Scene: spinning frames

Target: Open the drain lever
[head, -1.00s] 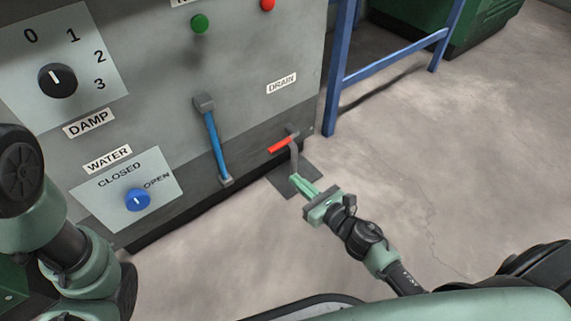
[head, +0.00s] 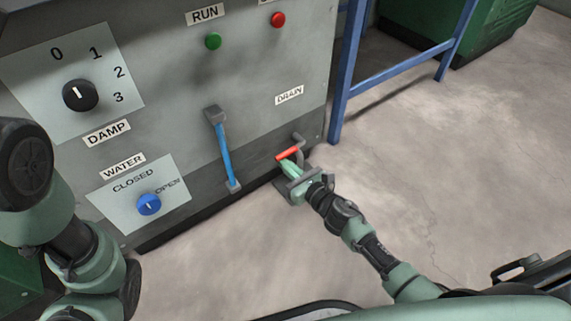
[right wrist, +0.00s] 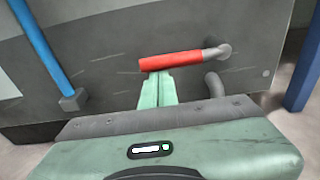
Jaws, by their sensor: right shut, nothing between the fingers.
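The drain lever (head: 288,153) is a red handle low on the grey machine, below the DRAIN label (head: 289,95). A grey pipe (head: 301,149) bends down beside it. In the right wrist view the red lever (right wrist: 172,61) lies nearly level, its right end at a grey pivot (right wrist: 219,51). My right gripper (head: 287,166) is shut and empty. Its green fingertips (right wrist: 157,80) are just under the left part of the lever, close to it or touching; I cannot tell which. My left gripper is not in view; only part of my left arm shows.
A blue vertical handle (head: 222,150) stands left of the lever; it also shows in the right wrist view (right wrist: 42,42). A blue frame leg (head: 345,80) stands to the right. The water knob (head: 148,204) is at lower left. The floor to the right is clear.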

